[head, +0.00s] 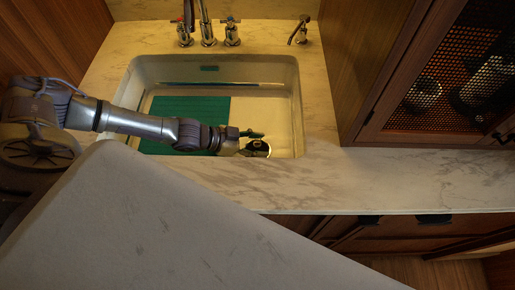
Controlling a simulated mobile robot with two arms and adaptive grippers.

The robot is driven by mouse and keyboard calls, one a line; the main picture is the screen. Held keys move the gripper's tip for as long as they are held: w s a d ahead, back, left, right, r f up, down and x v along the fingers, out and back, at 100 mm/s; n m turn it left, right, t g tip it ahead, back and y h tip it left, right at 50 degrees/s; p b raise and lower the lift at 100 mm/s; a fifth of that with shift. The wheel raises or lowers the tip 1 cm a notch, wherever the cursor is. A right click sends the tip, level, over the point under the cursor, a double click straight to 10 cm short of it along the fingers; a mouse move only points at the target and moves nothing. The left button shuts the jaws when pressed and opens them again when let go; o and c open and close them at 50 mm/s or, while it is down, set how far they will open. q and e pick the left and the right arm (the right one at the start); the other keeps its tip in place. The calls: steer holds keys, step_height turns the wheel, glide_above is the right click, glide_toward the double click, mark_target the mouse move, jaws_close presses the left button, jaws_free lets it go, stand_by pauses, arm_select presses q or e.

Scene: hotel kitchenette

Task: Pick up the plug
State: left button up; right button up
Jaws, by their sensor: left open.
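My left gripper (263,141) is open at the front right of the white sink basin (282,88). Its arm reaches in from the left across the basin. One dark finger shows on the far side and one on the near side. A small dark shape with a yellowish edge shows at the near finger. I cannot tell whether this is the plug or part of the gripper, so I cannot make out the plug with certainty. My right gripper is not in view.
A green ribbed panel (190,108) lies in the left of the basin. A faucet (207,35) with two handles and a soap dispenser (299,31) stand behind. A mesh-door cabinet (440,90) rises at right. A pale slab (150,220) fills the foreground. The front marble counter (320,185) is clear.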

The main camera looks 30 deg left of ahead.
arm_select(q)
jaws_close()
